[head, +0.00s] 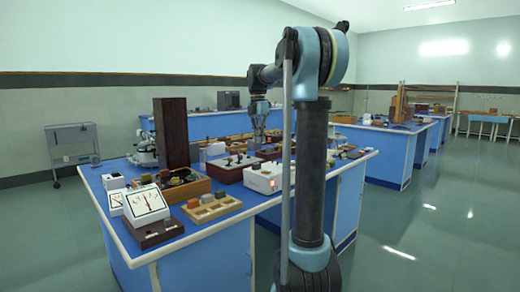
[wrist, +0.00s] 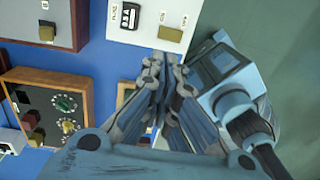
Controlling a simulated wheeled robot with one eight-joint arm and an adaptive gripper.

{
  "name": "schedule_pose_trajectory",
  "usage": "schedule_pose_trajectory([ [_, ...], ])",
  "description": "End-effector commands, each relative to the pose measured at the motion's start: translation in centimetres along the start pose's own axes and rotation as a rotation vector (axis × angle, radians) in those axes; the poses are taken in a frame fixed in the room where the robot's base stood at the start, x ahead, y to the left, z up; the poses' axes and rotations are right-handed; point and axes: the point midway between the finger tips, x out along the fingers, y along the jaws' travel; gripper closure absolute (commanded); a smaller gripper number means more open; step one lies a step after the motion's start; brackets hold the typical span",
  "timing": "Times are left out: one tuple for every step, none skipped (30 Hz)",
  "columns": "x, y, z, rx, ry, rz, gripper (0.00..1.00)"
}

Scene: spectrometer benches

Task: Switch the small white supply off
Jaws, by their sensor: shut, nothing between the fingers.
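In the head view a small white box with a red light (head: 265,177) stands on the near blue bench, close to its right edge. It looks like the white supply. My gripper (head: 260,139) points down above the bench, farther back than this box in the picture. In the wrist view my gripper (wrist: 166,62) has its fingers together and empty. Just beyond the fingertips is a white panel (wrist: 150,38) with a black switch (wrist: 130,15) and a brownish block (wrist: 170,33). I cannot tell whether this panel belongs to the same box, nor the switch's position.
On the bench stand a white meter (head: 146,205), a compartment tray (head: 212,209) and a tall dark board (head: 172,132). Open floor lies right.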

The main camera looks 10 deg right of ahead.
Motion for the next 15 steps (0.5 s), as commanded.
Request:
schedule_pose_trajectory([
  [-0.39, 0.03, -0.01, 0.000, 0.000, 0.000, 1.00],
  [-0.57, 0.04, -0.01, 0.000, 0.000, 0.000, 1.00],
  [-0.74, 0.04, -0.01, 0.000, 0.000, 0.000, 1.00],
  [-0.83, 0.05, -0.01, 0.000, 0.000, 0.000, 1.00],
  [-0.89, 0.05, -0.01, 0.000, 0.000, 0.000, 1.00],
  [-0.94, 0.05, -0.01, 0.000, 0.000, 0.000, 1.00],
  [-0.96, 0.06, -0.02, 0.000, 0.000, 0.000, 1.00],
  [-0.97, 0.06, -0.02, 0.000, 0.000, 0.000, 1.00],
  [-0.97, 0.05, -0.02, 0.000, 0.000, 0.000, 1.00],
  [-0.96, 0.05, -0.02, 0.000, 0.000, 0.000, 1.00],
  [-0.96, 0.05, -0.02, 0.000, 0.000, 0.000, 1.00],
  [-0.95, 0.05, -0.02, 0.000, 0.000, 0.000, 1.00],
  [-0.95, 0.05, -0.02, 0.000, 0.000, 0.000, 1.00],
  [-0.95, 0.05, -0.02, 0.000, 0.000, 0.000, 1.00],
  [-0.94, 0.01, -0.04, 0.002, 0.000, 0.000, 1.00],
])
